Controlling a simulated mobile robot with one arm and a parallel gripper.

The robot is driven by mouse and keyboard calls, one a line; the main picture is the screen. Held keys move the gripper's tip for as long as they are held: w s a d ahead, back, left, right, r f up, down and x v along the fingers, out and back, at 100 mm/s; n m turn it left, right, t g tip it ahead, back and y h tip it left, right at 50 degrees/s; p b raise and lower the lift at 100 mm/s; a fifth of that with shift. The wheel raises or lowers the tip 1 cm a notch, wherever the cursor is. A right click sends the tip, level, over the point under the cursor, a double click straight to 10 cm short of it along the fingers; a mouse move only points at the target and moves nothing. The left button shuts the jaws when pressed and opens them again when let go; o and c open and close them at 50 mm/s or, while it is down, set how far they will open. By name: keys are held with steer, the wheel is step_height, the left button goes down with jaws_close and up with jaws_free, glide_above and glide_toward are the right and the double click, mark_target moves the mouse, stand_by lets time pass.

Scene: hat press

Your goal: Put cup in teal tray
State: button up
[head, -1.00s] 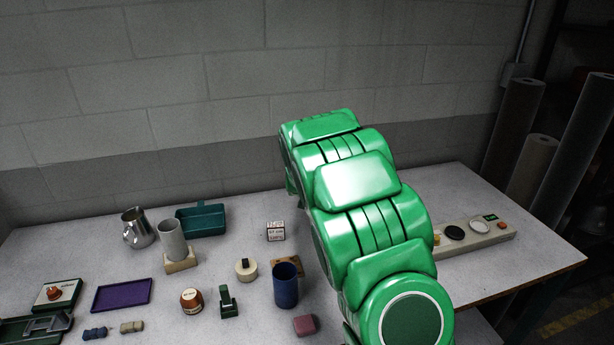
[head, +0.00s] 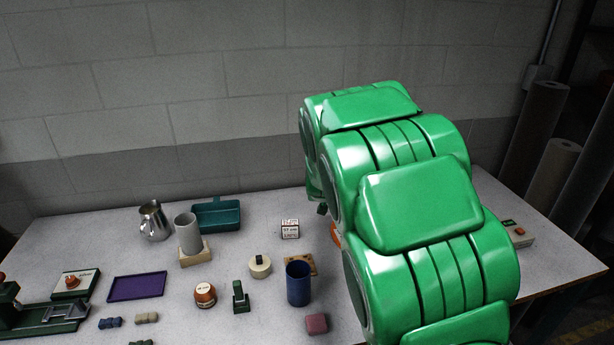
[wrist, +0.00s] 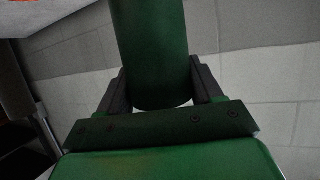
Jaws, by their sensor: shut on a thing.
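The teal tray (head: 229,226) lies on the table at the back left in the head view, and it looks empty. My gripper (wrist: 160,88) is shut on a dark green cylinder (wrist: 150,45) in the wrist view, which looks like the cup; its far end is cut off by the frame. In the head view my arm hides the held cylinder and most of my gripper, which is to the right of the tray. A blue cylindrical container (head: 298,286) stands apart on the table.
A grey cylinder (head: 188,234) on a pale block and a metal pitcher (head: 154,222) stand left of the teal tray. A small white box (head: 290,229) stands to its right. A purple tray (head: 137,287) lies front left. Bare table lies between tray and white box.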

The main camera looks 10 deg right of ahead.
steer(key=a+n+y, duration=0.8)
steer(key=a+y, duration=0.1)
steer(key=a, duration=2.3)
steer(key=w+a+f, duration=0.4)
steer(key=w+f, duration=0.8)
steer(key=w, duration=0.1)
steer(key=shift+w+a, duration=0.2)
steer(key=shift+w, duration=0.1)
steer(key=shift+f, duration=0.2)
steer(key=o, duration=1.4)
steer(key=shift+f, duration=0.1)
steer(key=shift+o, duration=0.2)
steer(key=r+v, duration=0.1)
steer(key=v, duration=1.1)
